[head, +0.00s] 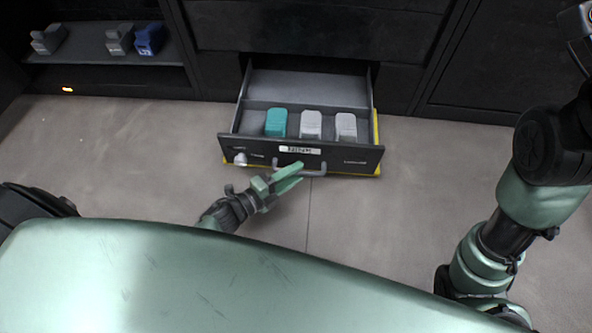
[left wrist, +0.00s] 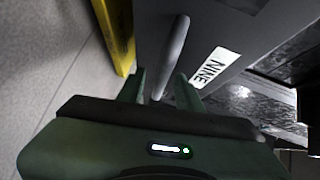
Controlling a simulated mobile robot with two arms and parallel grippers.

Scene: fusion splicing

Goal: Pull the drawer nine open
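Drawer nine (head: 330,155) is pulled out of the low cabinet in the head view, with its inside exposed. Its front carries a white label reading NINE (left wrist: 214,67) in the left wrist view. A grey bar handle (head: 318,173) crosses the drawer front; it also shows in the left wrist view (left wrist: 173,52).
The drawer holds a teal block (head: 276,122) and two light grey blocks (head: 311,124). Yellow edging (head: 377,140) runs along the drawer's right side. An open shelf (head: 80,50) at upper left holds grey and blue items. The floor (head: 430,170) around the drawer is clear.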

